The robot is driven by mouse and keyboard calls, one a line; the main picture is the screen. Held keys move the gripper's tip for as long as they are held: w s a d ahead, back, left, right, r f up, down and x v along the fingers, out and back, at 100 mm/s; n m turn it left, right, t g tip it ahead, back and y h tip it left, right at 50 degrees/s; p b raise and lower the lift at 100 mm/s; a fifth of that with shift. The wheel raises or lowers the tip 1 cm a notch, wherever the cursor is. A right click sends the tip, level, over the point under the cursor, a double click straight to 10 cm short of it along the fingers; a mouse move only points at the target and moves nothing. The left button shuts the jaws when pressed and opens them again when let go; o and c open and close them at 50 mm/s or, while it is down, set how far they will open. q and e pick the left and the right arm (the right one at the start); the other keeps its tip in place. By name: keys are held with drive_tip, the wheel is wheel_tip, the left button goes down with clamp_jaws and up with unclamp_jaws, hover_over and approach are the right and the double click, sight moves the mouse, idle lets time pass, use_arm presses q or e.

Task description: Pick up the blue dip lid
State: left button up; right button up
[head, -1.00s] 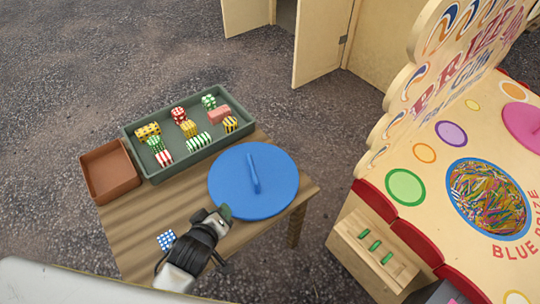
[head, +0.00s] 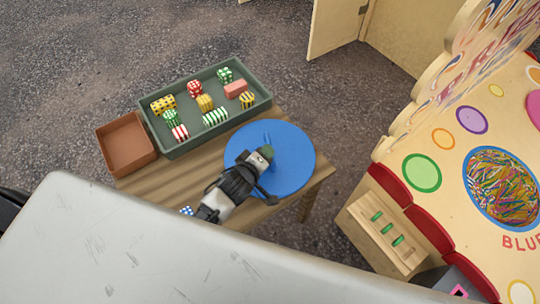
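The blue dip lid (head: 297,160) is a round blue disc lying at the right end of a small wooden table (head: 170,183). A raised blue bar handle stands at its middle; only its far end (head: 267,139) shows. My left gripper (head: 270,174) is over the lid's near-left part, its fingers spread apart and open. One fingertip overlaps the handle in the picture and hides its rest. I cannot tell whether it touches the lid. My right gripper is not in view.
A green tray (head: 187,148) of striped and dotted sweets stands behind the lid, with an empty brown box (head: 127,144) at its left. A blue-dotted piece (head: 186,211) lies near the table's front. The prize stall (head: 455,160) stands at the right.

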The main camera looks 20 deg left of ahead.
use_arm(q)
drive_tip(key=x, duration=0.4)
drive_tip(key=shift+w+a+b, duration=0.1)
drive_tip(key=shift+b, duration=0.25)
drive_tip(key=shift+r, duration=0.1)
clamp_jaws()
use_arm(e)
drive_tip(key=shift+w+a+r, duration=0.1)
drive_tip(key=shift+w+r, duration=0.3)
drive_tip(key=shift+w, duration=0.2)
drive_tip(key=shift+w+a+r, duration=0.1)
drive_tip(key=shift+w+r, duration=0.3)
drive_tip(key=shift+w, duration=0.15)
use_arm(q)
drive_tip(key=shift+r, duration=0.2)
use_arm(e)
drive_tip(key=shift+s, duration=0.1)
